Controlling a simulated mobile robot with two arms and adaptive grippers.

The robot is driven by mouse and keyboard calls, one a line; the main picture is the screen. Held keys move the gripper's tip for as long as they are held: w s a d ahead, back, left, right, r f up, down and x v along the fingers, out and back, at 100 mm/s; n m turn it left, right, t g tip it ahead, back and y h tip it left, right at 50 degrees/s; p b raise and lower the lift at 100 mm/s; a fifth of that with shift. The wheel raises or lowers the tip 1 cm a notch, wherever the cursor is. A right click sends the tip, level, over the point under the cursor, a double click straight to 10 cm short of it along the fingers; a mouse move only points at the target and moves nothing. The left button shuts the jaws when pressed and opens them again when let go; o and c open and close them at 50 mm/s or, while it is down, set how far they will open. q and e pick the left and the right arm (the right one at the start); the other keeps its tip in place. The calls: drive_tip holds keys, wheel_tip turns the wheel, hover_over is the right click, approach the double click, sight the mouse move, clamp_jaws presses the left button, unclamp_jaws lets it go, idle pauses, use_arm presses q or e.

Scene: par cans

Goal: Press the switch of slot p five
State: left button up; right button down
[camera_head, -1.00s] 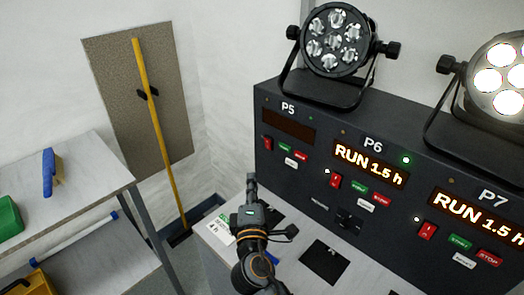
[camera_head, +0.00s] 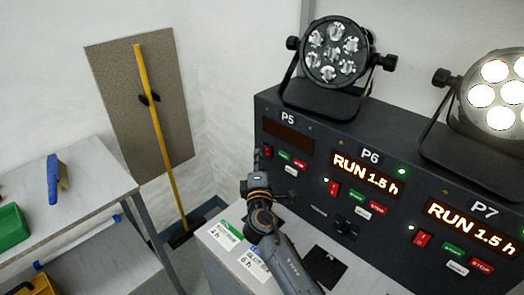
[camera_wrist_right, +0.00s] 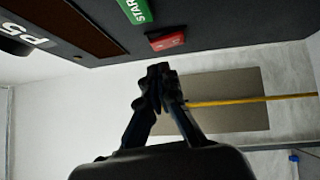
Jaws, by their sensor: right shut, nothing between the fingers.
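Slot P5 is at the left end of the dark panel (camera_head: 390,165), with its label (camera_head: 287,117) above a dark display (camera_head: 287,137). Its red switch (camera_head: 267,151) sits at the left of the slot and also shows in the wrist view (camera_wrist_right: 166,41). My right gripper (camera_head: 257,156) is shut and empty, with its tips beside the panel's left end, close to the switch. In the wrist view the fingertips (camera_wrist_right: 160,72) appear just below the switch; contact cannot be told. My left gripper is not in view.
P5's green START button (camera_head: 284,155) is right beside the switch. P6 (camera_head: 370,156) and P7 (camera_head: 484,208) show lit "RUN 1.5 h" displays. A par can (camera_head: 337,52) stands unlit on top. Cards (camera_head: 225,235) lie on the table in front.

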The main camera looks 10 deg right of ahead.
drive_tip(key=shift+w+d+r, duration=0.15)
drive_tip(key=shift+w+d, duration=0.25)
drive_tip(key=shift+d, duration=0.3)
drive_tip(key=shift+r, duration=0.1)
drive_tip(key=p, duration=0.1)
drive_tip(key=r+p, duration=0.1)
drive_tip(key=shift+w+d+m+g+p, duration=0.2)
drive_tip(key=shift+m+g+p, duration=0.1)
drive_tip(key=shift+f+b, duration=0.35)
drive_tip(key=shift+f, duration=0.1)
